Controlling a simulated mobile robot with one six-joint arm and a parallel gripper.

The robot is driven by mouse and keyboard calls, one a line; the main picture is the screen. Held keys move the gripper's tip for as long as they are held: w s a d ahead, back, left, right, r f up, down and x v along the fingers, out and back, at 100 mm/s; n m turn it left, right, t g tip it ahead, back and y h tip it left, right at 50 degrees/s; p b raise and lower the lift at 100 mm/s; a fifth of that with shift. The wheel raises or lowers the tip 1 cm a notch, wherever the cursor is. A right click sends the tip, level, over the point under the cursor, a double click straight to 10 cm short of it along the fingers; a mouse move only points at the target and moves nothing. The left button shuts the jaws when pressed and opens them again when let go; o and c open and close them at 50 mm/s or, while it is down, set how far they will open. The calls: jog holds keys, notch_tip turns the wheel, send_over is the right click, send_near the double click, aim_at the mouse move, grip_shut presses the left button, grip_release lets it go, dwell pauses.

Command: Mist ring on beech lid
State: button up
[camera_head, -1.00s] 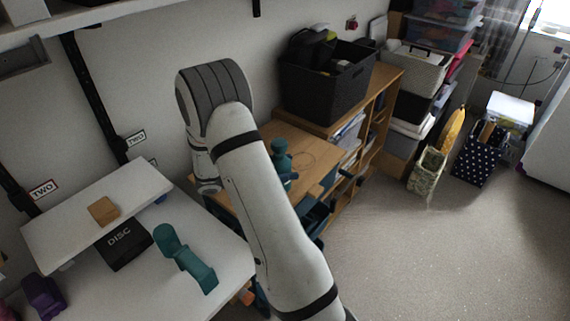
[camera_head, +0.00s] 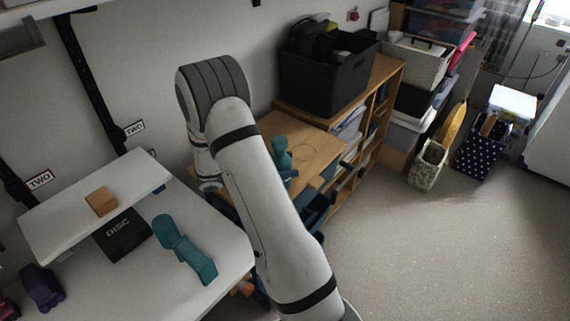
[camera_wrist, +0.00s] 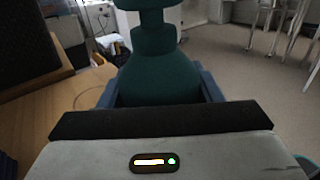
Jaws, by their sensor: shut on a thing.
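My gripper (camera_wrist: 158,92) is shut on a dark teal object with a rounded, necked shape (camera_wrist: 160,62), with a blue finger on either side of it. In the head view the teal object (camera_head: 281,152) stands out beside my arm, over or in front of the wooden top; contact with the top cannot be told. My gripper is mostly hidden behind my arm there. The beech-coloured top (camera_head: 322,142) bears a thin, faint ring outline (camera_head: 303,152), just right of the held object. In the wrist view part of the ring (camera_wrist: 78,98) shows to the left.
A black crate (camera_head: 328,88) stands on the shelf behind the wooden top. At left, a white table (camera_head: 225,262) holds another teal object (camera_head: 187,250), a black DISC box (camera_head: 122,236) and a purple object (camera_head: 41,288). A tan block (camera_head: 101,201) lies on a raised white board (camera_head: 65,222). Floor at right is open.

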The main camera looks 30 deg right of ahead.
aim_at(285, 138)
jog(key=shift+f+b, duration=0.3)
jog(key=shift+f, duration=0.4)
jog(key=o, duration=1.6)
jog(key=shift+o, duration=0.2)
notch_tip(285, 138, up, 10)
jog(key=shift+p, duration=0.3)
